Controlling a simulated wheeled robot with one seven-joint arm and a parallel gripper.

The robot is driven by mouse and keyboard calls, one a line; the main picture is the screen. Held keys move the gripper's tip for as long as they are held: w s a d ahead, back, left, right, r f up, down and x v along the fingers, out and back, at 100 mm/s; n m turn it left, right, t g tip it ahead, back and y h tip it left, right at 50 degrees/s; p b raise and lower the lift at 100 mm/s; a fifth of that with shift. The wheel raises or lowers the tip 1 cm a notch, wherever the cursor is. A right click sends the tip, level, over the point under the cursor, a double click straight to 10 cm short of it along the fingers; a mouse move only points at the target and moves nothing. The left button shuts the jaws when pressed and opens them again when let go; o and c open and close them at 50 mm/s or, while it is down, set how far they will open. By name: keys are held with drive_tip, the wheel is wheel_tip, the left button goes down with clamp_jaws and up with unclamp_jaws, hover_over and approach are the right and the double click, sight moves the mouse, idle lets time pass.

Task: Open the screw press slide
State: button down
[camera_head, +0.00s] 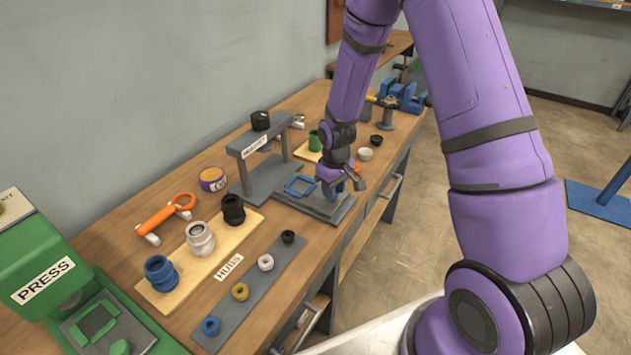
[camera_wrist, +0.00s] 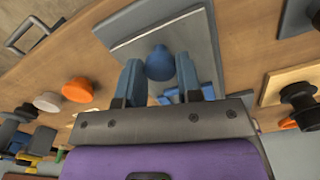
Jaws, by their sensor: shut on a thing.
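The grey screw press (camera_head: 266,158) is an arch with a black knob on top and a label on its beam. Its slide, a grey plate (camera_head: 322,206) with a blue square frame (camera_head: 300,186), lies in front of the arch, reaching toward the bench's front edge. My gripper (camera_head: 340,188) is down at the front end of the slide. In the wrist view my two fingers stand on both sides of a round blue knob (camera_wrist: 160,63) on the plate, and they are shut on it. In the head view my fingers largely hide the knob.
A green press (camera_head: 45,278) labelled PRESS stands at the near left. A HUBS board (camera_head: 185,275), a grey strip with rings (camera_head: 255,290), an orange-handled tool (camera_head: 165,215) and a round tin (camera_head: 212,179) share the bench. A blue vise (camera_head: 405,97) is at the far end.

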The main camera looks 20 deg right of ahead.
drive_tip(key=shift+s+d, duration=0.7)
drive_tip(key=shift+s, duration=0.3)
drive_tip(key=c, duration=0.8)
unclamp_jaws()
drive_tip(key=shift+r, duration=5.4)
drive_tip(key=shift+r, duration=0.1)
